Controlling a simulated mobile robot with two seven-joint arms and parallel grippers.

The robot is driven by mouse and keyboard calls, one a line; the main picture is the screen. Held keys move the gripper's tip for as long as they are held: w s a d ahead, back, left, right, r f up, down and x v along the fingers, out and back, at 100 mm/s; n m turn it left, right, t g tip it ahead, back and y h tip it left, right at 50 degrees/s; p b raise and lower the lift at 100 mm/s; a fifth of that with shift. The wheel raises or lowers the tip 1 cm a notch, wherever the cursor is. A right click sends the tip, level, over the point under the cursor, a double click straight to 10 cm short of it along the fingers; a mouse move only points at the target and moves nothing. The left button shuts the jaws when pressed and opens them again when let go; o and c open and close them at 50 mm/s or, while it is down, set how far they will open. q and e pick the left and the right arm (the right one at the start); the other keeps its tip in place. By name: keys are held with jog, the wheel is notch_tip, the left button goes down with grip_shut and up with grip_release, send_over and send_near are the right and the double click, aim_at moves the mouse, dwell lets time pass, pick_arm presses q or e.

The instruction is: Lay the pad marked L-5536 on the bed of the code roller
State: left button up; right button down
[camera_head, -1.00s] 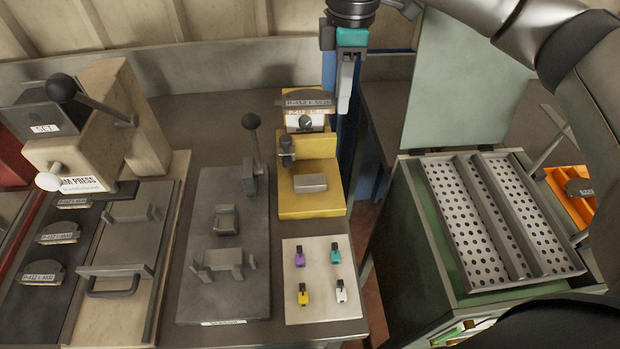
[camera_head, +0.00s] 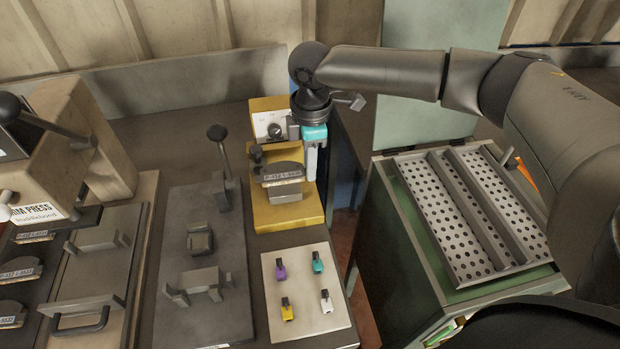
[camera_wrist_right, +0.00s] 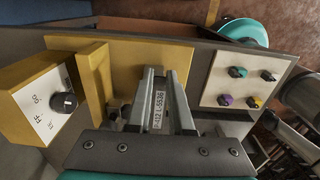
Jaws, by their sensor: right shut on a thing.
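The pad (camera_head: 282,172), dark and curved with a white label, is in my right gripper (camera_head: 311,165). In the right wrist view the label on the pad (camera_wrist_right: 159,108) reads P-412 L-5536, and it sits between the two fingers (camera_wrist_right: 160,98). The code roller is the yellow machine (camera_head: 262,217) with a dial on its white face. Its small grey bed block (camera_head: 287,194) shows just below the pad in the head view. I cannot tell whether pad and block touch. My left gripper is not in view.
A board (camera_head: 335,308) with several coloured clips lies in front of the roller. A grey lever fixture (camera_head: 205,255) stands to its left, and a press (camera_head: 70,130) with more labelled pads is farther left. A green cabinet with a perforated tray (camera_head: 440,225) is at right.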

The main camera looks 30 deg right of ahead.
notch_tip(320, 180, down, 4)
jog(key=shift+r+b, duration=0.15)
jog(key=shift+b, duration=0.2)
jog(key=shift+f, duration=0.25)
jog(key=c, duration=0.8)
grip_release()
jog(key=shift+r, duration=0.1)
notch_tip(320, 180, up, 12)
jog(key=shift+r+p, duration=0.1)
jog(key=shift+p, duration=1.05)
